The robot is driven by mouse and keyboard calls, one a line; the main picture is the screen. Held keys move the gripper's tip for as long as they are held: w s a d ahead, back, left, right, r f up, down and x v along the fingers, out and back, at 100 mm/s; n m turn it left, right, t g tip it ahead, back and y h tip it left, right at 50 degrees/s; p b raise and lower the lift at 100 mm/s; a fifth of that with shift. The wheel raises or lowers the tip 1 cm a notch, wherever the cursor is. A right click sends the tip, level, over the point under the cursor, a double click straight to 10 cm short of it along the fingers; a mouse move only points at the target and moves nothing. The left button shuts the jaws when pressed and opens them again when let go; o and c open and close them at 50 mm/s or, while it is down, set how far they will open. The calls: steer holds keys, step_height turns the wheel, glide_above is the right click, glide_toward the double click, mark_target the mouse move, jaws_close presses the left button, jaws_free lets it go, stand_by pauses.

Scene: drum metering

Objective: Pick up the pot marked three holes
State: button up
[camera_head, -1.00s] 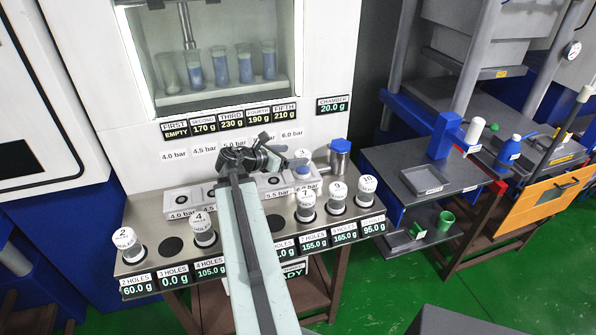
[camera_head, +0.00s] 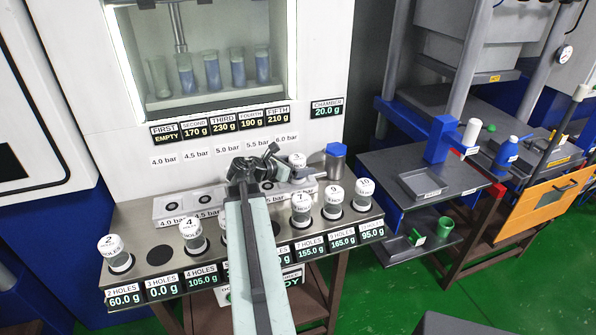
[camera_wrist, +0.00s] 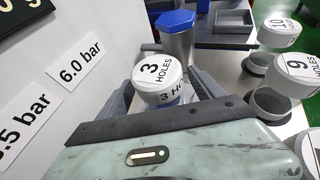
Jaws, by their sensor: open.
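The pot marked 3 HOLES (camera_wrist: 158,75) has a white lid and stands upright at the right end of the raised pressure station. It also shows in the head view (camera_head: 298,160), partly hidden by my gripper. My gripper (camera_head: 284,166) is open and low over the station, pointing right towards this pot. In the wrist view its two fingers (camera_wrist: 168,84) lie left and right of the pot, which shows between them. I cannot tell whether either finger touches it. The pot's lower part is hidden by my gripper.
A blue-topped grey canister (camera_head: 336,162) stands close behind the pot. Front-row pots, including 7 (camera_head: 300,208), 9 (camera_head: 333,200) and 10 (camera_head: 364,193), stand to the right. The 3 HOLES slot (camera_head: 160,255) is empty and reads 0.0 g. The white machine wall rises behind.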

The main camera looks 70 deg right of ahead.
steer(key=x, duration=0.2)
steer(key=shift+s+d+f+b, duration=0.1)
steer(key=shift+d+f+b, duration=0.05)
steer(key=shift+d+b, duration=0.15)
steer(key=shift+a, duration=0.15)
jaws_close()
